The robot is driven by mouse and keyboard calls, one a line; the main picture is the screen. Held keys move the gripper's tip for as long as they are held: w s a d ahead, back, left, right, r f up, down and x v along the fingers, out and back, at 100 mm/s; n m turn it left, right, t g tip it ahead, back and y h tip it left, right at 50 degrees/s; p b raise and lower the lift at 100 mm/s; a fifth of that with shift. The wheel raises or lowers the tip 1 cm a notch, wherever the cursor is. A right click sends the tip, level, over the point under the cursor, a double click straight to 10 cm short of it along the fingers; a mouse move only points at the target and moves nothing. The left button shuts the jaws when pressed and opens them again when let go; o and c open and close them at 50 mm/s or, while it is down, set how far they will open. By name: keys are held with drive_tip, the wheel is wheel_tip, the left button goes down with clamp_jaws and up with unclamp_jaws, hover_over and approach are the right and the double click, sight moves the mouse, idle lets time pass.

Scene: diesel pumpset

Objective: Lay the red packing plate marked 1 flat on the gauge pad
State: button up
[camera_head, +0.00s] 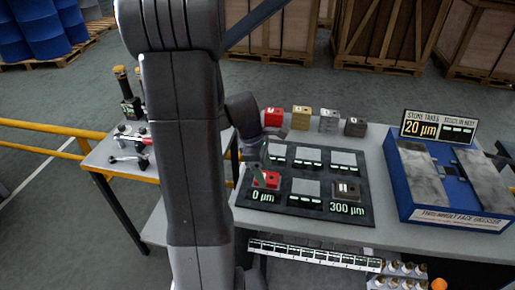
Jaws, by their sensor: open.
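A red plate (269,181) lies on the front-left spot of a dark board, above the lit "0 µm" label; its mark is too small to read for sure. The dark board (365,205) carries several grey pads with small lit displays; I cannot tell which one is the gauge pad. My gripper (258,170) is open, low over the board at the red plate's left side. My arm hides part of it, and I cannot tell whether it touches the plate. A dark plate (346,190) lies above the "300 µm" label.
Red (273,117), yellow (300,118), grey (329,120) and dark (355,127) blocks line the back edge. A blue stone dresser (450,218) with a "20 µm" sign (438,128) stands right. A yellow rail (50,130) and a side bench with fittings (130,140) are left.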

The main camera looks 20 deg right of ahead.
drive_tip(key=v, duration=1.1)
drive_tip(key=shift+r, duration=0.2)
drive_tip(key=shift+p, duration=0.3)
wheel_tip(320, 180, up, 6)
drive_tip(key=p, duration=0.6)
drive_tip(key=shift+o, duration=0.2)
idle(0.3)
